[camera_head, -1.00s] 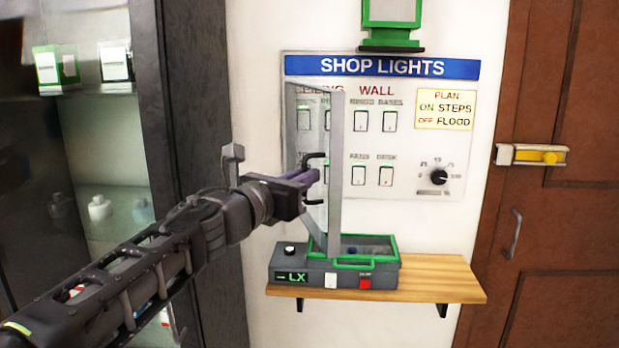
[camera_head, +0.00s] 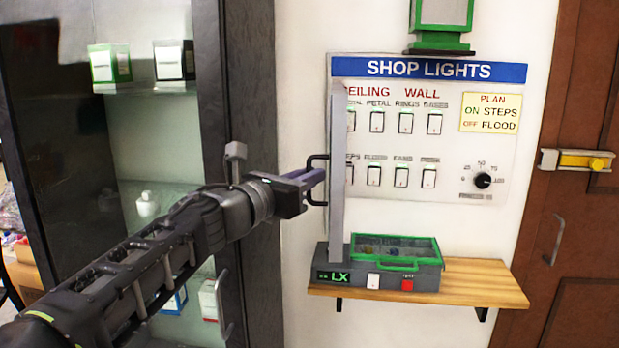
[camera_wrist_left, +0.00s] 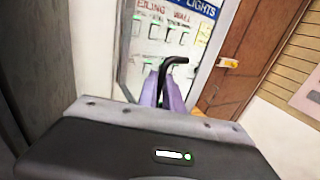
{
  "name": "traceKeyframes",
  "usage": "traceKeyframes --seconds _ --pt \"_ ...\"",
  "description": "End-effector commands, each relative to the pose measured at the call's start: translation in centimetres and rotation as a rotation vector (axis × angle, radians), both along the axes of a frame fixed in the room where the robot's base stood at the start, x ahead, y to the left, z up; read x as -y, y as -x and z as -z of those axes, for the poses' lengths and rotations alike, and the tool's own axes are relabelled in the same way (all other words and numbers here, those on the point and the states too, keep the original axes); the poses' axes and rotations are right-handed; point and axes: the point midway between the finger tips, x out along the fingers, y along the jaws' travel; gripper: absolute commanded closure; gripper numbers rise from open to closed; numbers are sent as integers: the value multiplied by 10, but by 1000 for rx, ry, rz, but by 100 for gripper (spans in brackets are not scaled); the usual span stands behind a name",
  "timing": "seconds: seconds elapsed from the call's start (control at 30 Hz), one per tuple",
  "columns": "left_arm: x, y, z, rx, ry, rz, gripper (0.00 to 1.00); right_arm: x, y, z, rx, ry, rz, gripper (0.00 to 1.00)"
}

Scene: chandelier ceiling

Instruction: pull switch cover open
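The switch cover (camera_head: 338,165) is a grey-framed panel seen almost edge-on in the head view, standing out from the left part of the SHOP LIGHTS board (camera_head: 460,130). Its black bar handle (camera_head: 317,157) is on its left side. My left gripper (camera_head: 312,179) has its purple fingers at the handle and looks shut on it. In the left wrist view the handle (camera_wrist_left: 165,72) rises between the purple fingers (camera_wrist_left: 163,92), with the cover frame behind. Most switches (camera_head: 405,122) show uncovered; the leftmost are partly hidden by the cover. My right gripper is not in view.
A wooden shelf (camera_head: 475,283) below holds a grey LX box (camera_head: 335,277) with a green-framed lid, close under the cover. A glass-fronted cabinet with a dark frame (camera_head: 240,90) stands at left, near my left arm. A brown door (camera_head: 580,230) is at right.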

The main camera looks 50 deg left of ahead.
Motion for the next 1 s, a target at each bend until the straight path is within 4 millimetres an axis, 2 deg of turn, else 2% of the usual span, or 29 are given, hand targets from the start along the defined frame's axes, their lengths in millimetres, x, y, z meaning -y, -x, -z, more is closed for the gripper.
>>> traceKeyframes --seconds 0.1,0.47,0.83,1.0 --pt "0 0 -1 2 -1 -1 82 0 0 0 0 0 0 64" --pt "1 6 0 0 -2 1 82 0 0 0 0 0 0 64" --pt "10 61 -1 2 -3 -3 82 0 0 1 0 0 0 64" --pt "14 75 0 1 -2 -1 82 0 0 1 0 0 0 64"
